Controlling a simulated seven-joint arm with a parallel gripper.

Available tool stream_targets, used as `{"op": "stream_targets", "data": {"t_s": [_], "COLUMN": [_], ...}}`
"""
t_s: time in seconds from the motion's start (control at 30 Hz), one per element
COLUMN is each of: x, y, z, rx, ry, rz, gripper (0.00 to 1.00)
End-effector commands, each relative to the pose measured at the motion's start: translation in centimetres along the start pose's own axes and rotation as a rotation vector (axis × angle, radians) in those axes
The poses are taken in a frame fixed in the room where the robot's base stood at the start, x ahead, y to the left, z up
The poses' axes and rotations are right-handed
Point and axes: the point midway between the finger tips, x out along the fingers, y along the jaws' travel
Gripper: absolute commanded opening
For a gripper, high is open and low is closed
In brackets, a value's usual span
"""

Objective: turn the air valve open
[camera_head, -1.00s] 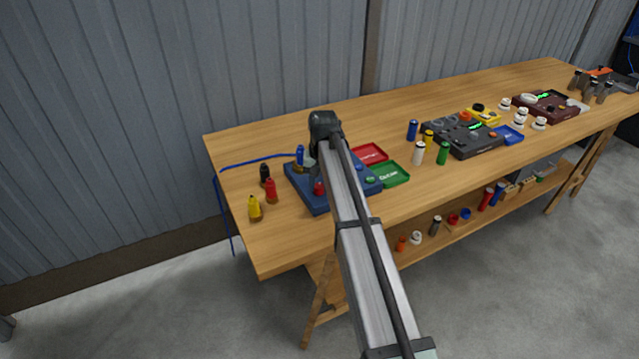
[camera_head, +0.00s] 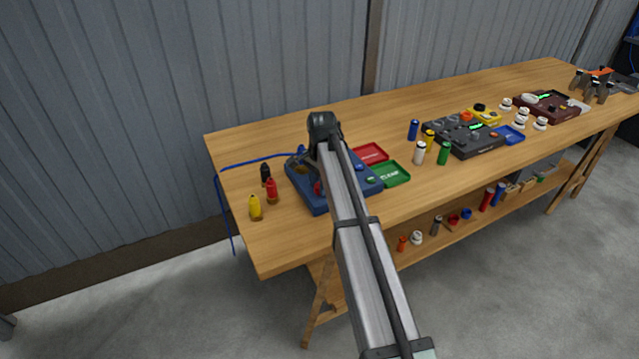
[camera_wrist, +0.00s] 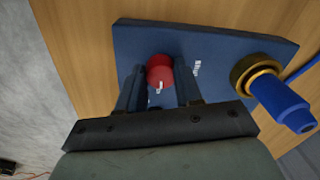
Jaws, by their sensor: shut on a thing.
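The blue board (camera_head: 312,202) lies near the left end of the table and fills much of the wrist view (camera_wrist: 130,42). A round red knob (camera_wrist: 160,68) with a white mark stands on it; in the head view only a bit of red (camera_head: 317,188) shows beside my arm. My gripper (camera_wrist: 160,82) has one finger on each side of the knob and is shut on it. A blue tapered fitting (camera_wrist: 278,98) in a brass collar (camera_wrist: 256,72) is at the board's right in the wrist view. My arm hides part of the board in the head view.
Black (camera_head: 265,174), red (camera_head: 272,191) and yellow (camera_head: 255,207) bottles stand left of the board. A blue hose (camera_head: 250,161) runs off the table's left edge. Red (camera_head: 370,153) and green (camera_head: 392,174) trays lie right of it.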

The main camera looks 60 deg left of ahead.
Motion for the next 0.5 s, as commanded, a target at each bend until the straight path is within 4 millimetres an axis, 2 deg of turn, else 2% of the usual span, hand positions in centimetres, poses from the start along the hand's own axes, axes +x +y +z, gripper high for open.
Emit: {"op": "stream_targets", "data": {"t_s": [0.5], "x": [-0.06], "y": [-0.07], "z": [-0.1], "rx": [0.1], "ry": [0.007], "rz": [-0.002], "gripper": [0.04]}}
